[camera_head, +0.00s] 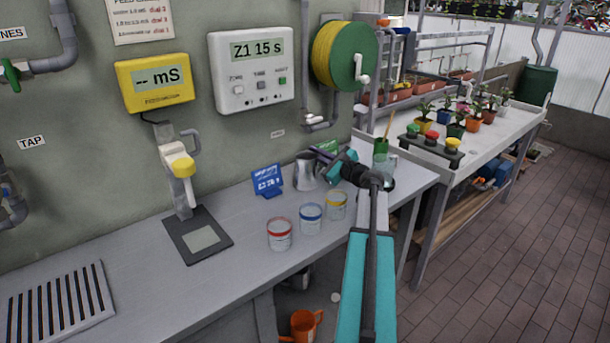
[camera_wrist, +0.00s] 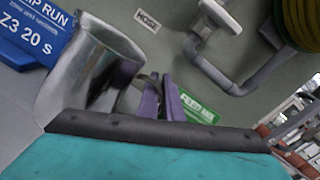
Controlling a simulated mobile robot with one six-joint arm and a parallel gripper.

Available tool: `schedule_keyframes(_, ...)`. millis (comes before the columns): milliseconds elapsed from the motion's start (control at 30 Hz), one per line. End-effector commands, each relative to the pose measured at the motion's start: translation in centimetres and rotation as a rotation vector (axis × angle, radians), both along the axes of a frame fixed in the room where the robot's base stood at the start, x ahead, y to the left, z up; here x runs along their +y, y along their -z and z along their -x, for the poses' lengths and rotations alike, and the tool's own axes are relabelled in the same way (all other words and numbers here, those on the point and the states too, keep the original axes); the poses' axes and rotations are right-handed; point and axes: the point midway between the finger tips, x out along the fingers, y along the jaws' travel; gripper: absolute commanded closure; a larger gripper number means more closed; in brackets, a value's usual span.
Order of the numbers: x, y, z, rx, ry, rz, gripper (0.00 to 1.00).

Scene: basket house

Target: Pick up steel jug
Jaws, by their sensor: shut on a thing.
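The steel jug (camera_head: 304,173) stands upright at the back of the grey bench, near the wall; I cannot tell whether its base touches the bench. In the wrist view the jug (camera_wrist: 85,75) fills the left side, with its open mouth showing and its handle side toward the fingers. My gripper (camera_head: 320,156) reaches in from the right at the jug's upper right side. Its purple fingers (camera_wrist: 160,100) are shut on the jug at its handle. The dark edge of my gripper body hides the lower part of the grip.
A blue sign (camera_head: 267,181) stands just left of the jug. Red (camera_head: 279,236), blue (camera_head: 311,220) and yellow (camera_head: 336,207) banded tins stand in front. A green sign (camera_head: 327,147) is behind my gripper. A glass beaker (camera_head: 385,166) is to the right.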

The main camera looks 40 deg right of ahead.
Motion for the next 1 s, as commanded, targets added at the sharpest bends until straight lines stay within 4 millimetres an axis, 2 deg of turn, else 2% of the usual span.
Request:
schedule_keyframes(667, 0.0, -0.3, 0.0, -0.002, 0.0, -0.001, 1.0)
schedule_keyframes(1000, 0.0, -1.4, 0.0, -0.002, 0.0, -0.001, 1.0)
